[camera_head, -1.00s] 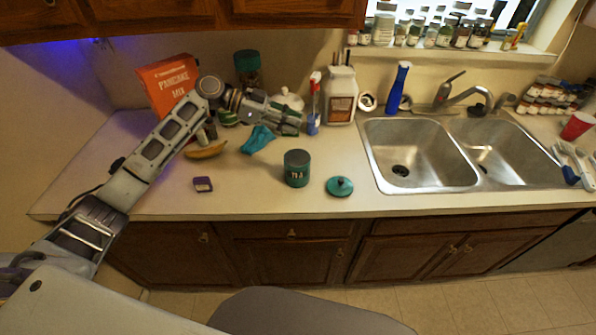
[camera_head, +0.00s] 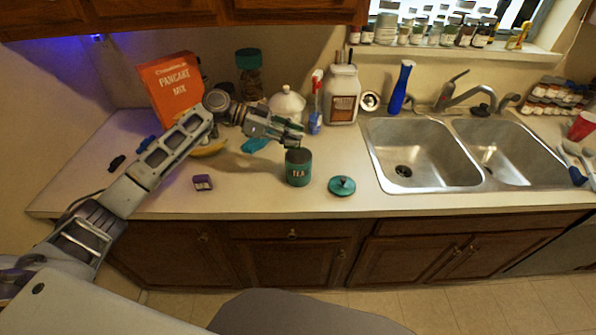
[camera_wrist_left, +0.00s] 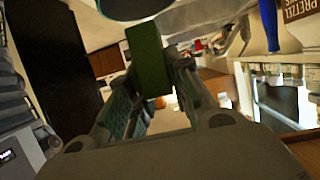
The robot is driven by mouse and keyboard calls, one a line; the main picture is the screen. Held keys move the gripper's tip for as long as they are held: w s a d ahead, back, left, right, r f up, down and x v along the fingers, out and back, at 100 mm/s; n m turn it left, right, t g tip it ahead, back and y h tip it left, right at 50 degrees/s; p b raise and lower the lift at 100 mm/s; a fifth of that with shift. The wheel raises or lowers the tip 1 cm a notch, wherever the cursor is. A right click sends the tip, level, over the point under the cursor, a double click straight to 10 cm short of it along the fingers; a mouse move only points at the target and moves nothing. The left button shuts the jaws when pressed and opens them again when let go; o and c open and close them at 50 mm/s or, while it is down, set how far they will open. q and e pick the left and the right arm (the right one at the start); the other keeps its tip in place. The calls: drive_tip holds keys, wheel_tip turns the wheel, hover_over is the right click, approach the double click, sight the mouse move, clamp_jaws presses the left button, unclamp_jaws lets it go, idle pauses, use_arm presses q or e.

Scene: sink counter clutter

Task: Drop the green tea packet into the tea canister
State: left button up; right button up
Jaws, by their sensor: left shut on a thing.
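The tea canister (camera_head: 298,171) is dark green, labelled TEA, and stands upright and uncovered on the counter. Its teal lid with a knob (camera_head: 342,186) lies to its right. My left gripper (camera_head: 297,138) is above the canister's rim, slightly behind it in the head view. In the left wrist view, the green tea packet (camera_wrist_left: 148,58) stands out between the fingers of my left gripper (camera_wrist_left: 155,98), which is shut on it. In the head view the packet is hard to make out against the canister and fingers. My right gripper is not in view.
A white lidded jar (camera_head: 287,105), a blue cloth (camera_head: 256,144) and a pancake mix box (camera_head: 173,85) are behind and beside my left arm. A small purple box (camera_head: 203,182) lies left of the canister. The double sink (camera_head: 425,152) is to the right.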

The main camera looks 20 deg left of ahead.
use_arm(q)
drive_tip(key=shift+f, duration=0.25)
drive_tip(key=o, duration=1)
drive_tip(key=shift+v, duration=6.05)
